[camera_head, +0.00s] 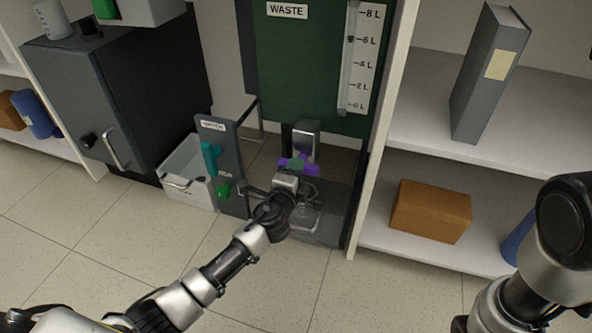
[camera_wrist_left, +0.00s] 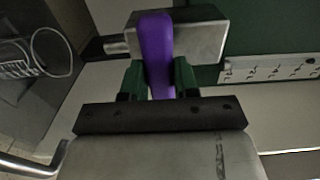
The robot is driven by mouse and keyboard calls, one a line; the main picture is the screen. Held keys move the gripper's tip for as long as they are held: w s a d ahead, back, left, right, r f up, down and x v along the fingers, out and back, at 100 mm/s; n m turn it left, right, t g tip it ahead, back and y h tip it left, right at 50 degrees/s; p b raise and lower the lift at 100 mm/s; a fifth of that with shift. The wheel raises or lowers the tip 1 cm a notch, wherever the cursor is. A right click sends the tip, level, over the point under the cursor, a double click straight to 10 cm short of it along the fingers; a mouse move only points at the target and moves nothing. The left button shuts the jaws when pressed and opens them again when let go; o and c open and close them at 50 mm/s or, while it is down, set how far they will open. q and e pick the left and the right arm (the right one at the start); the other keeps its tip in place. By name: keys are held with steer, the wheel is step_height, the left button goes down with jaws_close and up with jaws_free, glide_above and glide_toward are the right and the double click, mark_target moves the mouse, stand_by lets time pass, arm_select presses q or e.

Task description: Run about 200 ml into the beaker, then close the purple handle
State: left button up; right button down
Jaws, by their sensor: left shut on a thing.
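The purple handle (camera_head: 311,170) sits on a grey metal valve block (camera_head: 303,142) under the green waste tank (camera_head: 315,75). My left gripper (camera_wrist_left: 159,82) has its green fingers on both sides of the purple handle (camera_wrist_left: 155,45) and is shut on it. The gripper also shows from behind in the head view (camera_head: 292,168). The clear glass beaker (camera_head: 305,217) stands below the valve, partly behind my left wrist. It also shows at the left of the left wrist view (camera_wrist_left: 50,50). I cannot tell its liquid level. My right gripper is out of view.
A grey panel (camera_head: 232,143) with teal and green handles stands left of the beaker, beside a white bin (camera_head: 181,187). The tank's scale (camera_head: 349,60) has a dark mark near 6 L. White shelves (camera_head: 430,254) with a box (camera_head: 430,211) and binder (camera_head: 487,75) stand right.

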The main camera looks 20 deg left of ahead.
arm_select(q)
steer(key=shift+m+p, duration=0.55)
steer(key=shift+m, duration=0.85)
steer(key=shift+f+m+p, duration=0.1)
steer(key=shift+m+p, duration=0.5)
steer(key=shift+m, duration=0.8)
